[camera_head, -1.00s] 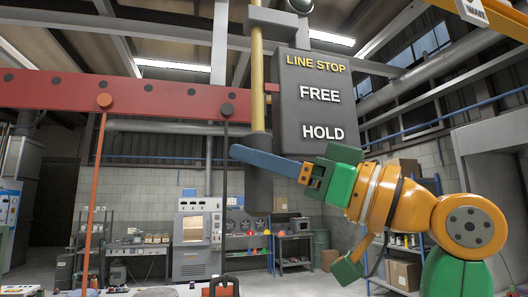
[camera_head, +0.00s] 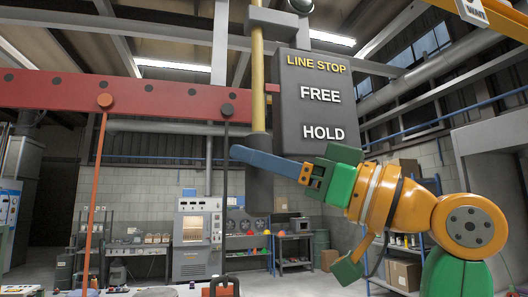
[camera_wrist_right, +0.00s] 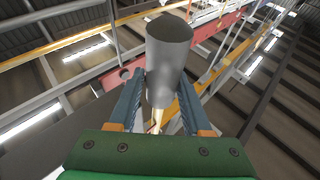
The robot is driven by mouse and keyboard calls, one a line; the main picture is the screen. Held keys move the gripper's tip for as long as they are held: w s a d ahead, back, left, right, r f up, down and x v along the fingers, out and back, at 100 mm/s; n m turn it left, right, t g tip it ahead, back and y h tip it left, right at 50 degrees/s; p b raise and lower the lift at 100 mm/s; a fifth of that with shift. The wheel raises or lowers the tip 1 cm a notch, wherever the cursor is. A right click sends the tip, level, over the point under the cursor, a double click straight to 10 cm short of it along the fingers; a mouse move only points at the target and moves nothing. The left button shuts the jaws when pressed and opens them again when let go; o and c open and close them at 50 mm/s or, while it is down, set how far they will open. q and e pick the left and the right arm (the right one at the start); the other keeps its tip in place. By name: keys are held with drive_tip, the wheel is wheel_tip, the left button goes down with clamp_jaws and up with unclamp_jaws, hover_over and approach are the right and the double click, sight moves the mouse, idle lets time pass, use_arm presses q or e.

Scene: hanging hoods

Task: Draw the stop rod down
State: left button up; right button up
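The stop rod is a yellow upright rod (camera_head: 258,80) with a thick dark grey cylindrical grip (camera_head: 260,190) at its lower end. It hangs beside the grey LINE STOP board (camera_head: 318,75), marked FREE above HOLD. The grip's top is about level with HOLD. My right gripper (camera_head: 236,152) comes from the right, with one blue finger across the front of the grip. In the right wrist view the fingers lie close along both sides of the grip (camera_wrist_right: 168,65) and look shut on it. The far finger is hidden in the head view.
A red beam (camera_head: 150,98) runs across at the left behind the rod. An orange rod (camera_head: 96,190) and a dark rod (camera_head: 225,170) hang from it. Shelves, a cabinet (camera_head: 197,232) and a bench stand far back by the wall. Space below the grip looks clear.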

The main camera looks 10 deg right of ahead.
sight(272, 180)
drive_tip(key=shift+s+d+r, duration=0.1)
drive_tip(key=shift+r, duration=0.3)
drive_tip(key=shift+f, duration=0.15)
drive_tip(key=shift+w+a+f+b, duration=0.3)
drive_tip(key=shift+f+b, duration=0.2)
drive_tip(key=shift+b, duration=0.05)
drive_tip(key=shift+w+a+f+b, duration=0.25)
drive_tip(key=shift+f+b, duration=0.25)
drive_tip(key=shift+b, duration=0.05)
drive_tip(key=shift+f, duration=0.25)
drive_tip(key=v, duration=0.1)
drive_tip(key=b+v, duration=0.1)
drive_tip(key=v, duration=0.1)
drive_tip(key=b+v, duration=0.1)
drive_tip(key=v, duration=0.1)
drive_tip(key=shift+s+r, duration=0.15)
drive_tip(key=shift+r, duration=0.2)
drive_tip(key=shift+d+f+b, duration=0.15)
drive_tip(key=shift+f+b, duration=0.05)
drive_tip(key=shift+b, duration=0.1)
use_arm(q)
drive_tip(key=f, duration=0.3)
drive_tip(key=a+f, duration=0.1)
drive_tip(key=f, duration=0.1)
drive_tip(key=shift+w, duration=0.4)
